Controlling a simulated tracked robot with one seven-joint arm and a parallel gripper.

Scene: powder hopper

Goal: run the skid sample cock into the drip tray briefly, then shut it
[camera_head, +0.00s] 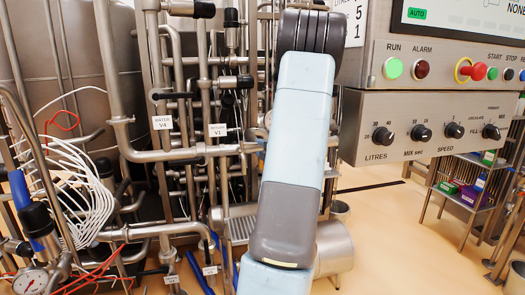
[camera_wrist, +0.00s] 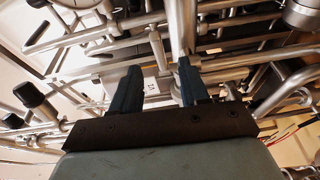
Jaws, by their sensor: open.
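My gripper (camera_wrist: 158,70) shows in the wrist view with its two dark fingers spread apart. Steel pipes appear beyond and between the fingers; I see nothing clamped. In the head view my pale blue and grey arm reaches down the middle and hides the gripper. A slatted metal surface that may be the drip tray (camera_head: 241,229) shows just left of my arm. Blue levers (camera_head: 225,264) hang low on the pipework beside it, near small white tags (camera_head: 210,270) too small to read. I cannot tell which fitting is the sample cock, or whether it is open or shut.
Dense steel pipework with tags V4 (camera_head: 163,122) and V1 (camera_head: 217,130) fills the left. A control panel (camera_head: 432,127) with knobs and lit RUN button overhangs at right. White hoses (camera_head: 85,190) and a gauge (camera_head: 30,282) are far left.

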